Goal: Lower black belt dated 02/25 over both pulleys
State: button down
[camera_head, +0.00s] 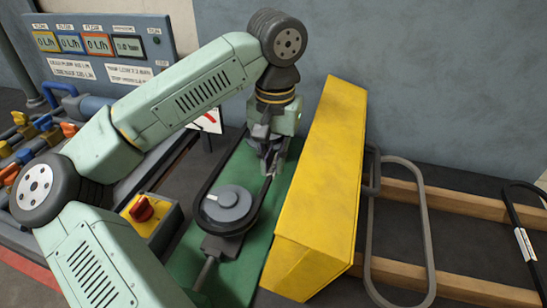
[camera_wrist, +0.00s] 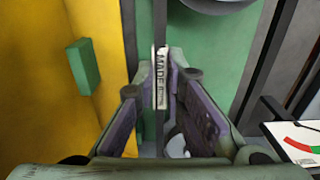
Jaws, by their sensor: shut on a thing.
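My gripper (camera_head: 268,150) is shut on a black belt (camera_head: 205,180) by one long side. In the wrist view the belt (camera_wrist: 159,30) runs upright between the fingers, with a white tag (camera_wrist: 162,78) reading "MADE"; no date is legible. In the head view the loop surrounds the near grey pulley (camera_head: 228,203); whether it sits in the groove or hangs above I cannot tell. Part of a pulley (camera_wrist: 215,4) shows at the wrist view's top edge. A pale round part (camera_wrist: 178,147) shows below the fingers, mostly hidden. The far pulley is hidden in the head view.
A tall yellow guard (camera_head: 320,190) stands close right of my gripper. A green base plate (camera_head: 185,262) lies below. A red knob on a yellow box (camera_head: 143,208) is at left. A grey belt (camera_head: 428,230) and another tagged black belt (camera_head: 525,240) rest on wooden rails at right.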

jog(key=shift+f, duration=0.25)
jog(key=c, duration=1.6)
grip_release()
jog(key=shift+r, duration=0.15)
